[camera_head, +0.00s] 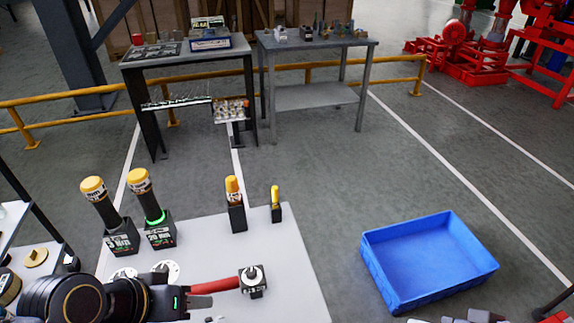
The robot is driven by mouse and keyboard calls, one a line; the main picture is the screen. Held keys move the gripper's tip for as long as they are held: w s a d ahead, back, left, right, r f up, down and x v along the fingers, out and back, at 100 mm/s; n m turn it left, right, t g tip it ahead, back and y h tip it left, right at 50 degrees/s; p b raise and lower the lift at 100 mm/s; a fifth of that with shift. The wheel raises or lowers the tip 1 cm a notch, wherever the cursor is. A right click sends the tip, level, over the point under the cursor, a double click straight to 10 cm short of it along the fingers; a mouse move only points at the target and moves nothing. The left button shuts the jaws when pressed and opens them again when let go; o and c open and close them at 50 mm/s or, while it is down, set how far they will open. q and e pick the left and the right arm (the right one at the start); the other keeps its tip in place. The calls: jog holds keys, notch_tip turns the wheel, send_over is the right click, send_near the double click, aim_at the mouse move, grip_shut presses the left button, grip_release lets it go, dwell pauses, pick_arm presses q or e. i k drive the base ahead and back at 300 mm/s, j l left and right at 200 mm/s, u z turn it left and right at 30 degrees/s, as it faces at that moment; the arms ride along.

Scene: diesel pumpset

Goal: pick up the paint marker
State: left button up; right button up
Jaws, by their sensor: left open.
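A slim yellow pen-like item (275,194), which looks like the paint marker, stands upright in a small black holder (277,213) near the far right edge of the pale table. A thicker orange-capped item (233,190) stands in a taller black holder just left of it. My left gripper (187,297) reaches in from the lower left, low over the near part of the table. It is open, nearer than the marker and to its left, well apart from it. The gripper's fingers are dark and partly hard to make out.
A red-handled tool (215,285) lies just beyond my left gripper, its end at a small block (252,281). Two yellow-capped black tools (101,203) (146,196) stand in holders at left. A blue crate (430,262) sits right of the table (290,270).

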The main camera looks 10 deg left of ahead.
aim_at(274, 189)
jog(key=k+j+z, duration=0.2)
jog(key=z, duration=0.25)
jog(key=k+z, duration=0.3)
jog(key=z, duration=0.15)
jog(key=k+z, duration=0.25)
jog(key=z, duration=0.2)
jog(key=i+j, duration=0.4)
jog(key=j, duration=0.15)
